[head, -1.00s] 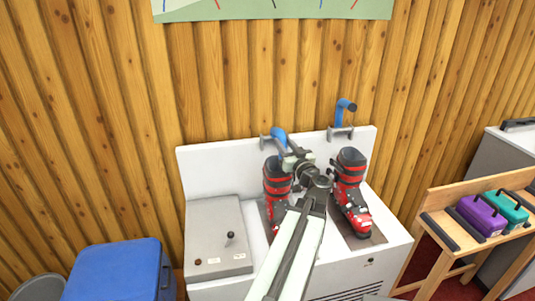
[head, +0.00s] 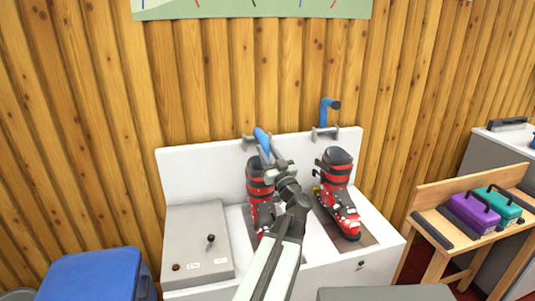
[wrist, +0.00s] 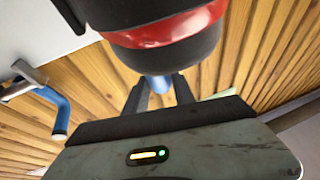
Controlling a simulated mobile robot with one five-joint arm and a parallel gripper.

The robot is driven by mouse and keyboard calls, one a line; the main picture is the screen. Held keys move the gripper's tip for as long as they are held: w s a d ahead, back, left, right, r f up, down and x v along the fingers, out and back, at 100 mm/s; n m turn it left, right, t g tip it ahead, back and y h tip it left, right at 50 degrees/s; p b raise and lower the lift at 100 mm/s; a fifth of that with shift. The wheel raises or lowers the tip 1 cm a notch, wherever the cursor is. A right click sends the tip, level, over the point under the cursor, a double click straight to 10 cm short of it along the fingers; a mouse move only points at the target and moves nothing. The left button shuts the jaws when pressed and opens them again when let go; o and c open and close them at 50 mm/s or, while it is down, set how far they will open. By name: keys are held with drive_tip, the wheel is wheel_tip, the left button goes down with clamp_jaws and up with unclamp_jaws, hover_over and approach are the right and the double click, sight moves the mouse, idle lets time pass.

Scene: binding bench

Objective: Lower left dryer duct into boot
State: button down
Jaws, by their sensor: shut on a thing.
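The left dryer duct (head: 262,140) is a blue tube at the back of the white dryer, above the left boot. My gripper (head: 268,163) is shut on this duct, whose blue part shows between the two dark fingers in the wrist view (wrist: 157,84). The left boot (head: 258,184), black and red, stands upright just under the gripper. My arm partly covers it. In the wrist view a large black and red cuff of a boot (wrist: 165,30) fills the top, close to the fingers. Whether the duct's end is inside the boot is hidden.
The right duct (head: 326,112) stands raised on its bracket above the right boot (head: 338,185). A grey control panel (head: 198,245) with a lever is at the left of the dryer (head: 180,180). A blue bin (head: 95,275) and a wooden bench (head: 430,215) with cases flank it.

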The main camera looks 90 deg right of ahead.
drive_tip(key=c, duration=1.1)
unclamp_jaws()
drive_tip(key=shift+w, duration=0.2)
drive_tip(key=shift+o, duration=0.2)
drive_tip(key=shift+s, duration=0.2)
drive_tip(key=shift+s+a+f, duration=0.1)
drive_tip(key=shift+a+f, duration=0.05)
drive_tip(key=shift+a, duration=0.1)
drive_tip(key=b+v, duration=0.2)
drive_tip(key=v, duration=0.5)
drive_tip(key=shift+b, duration=0.4)
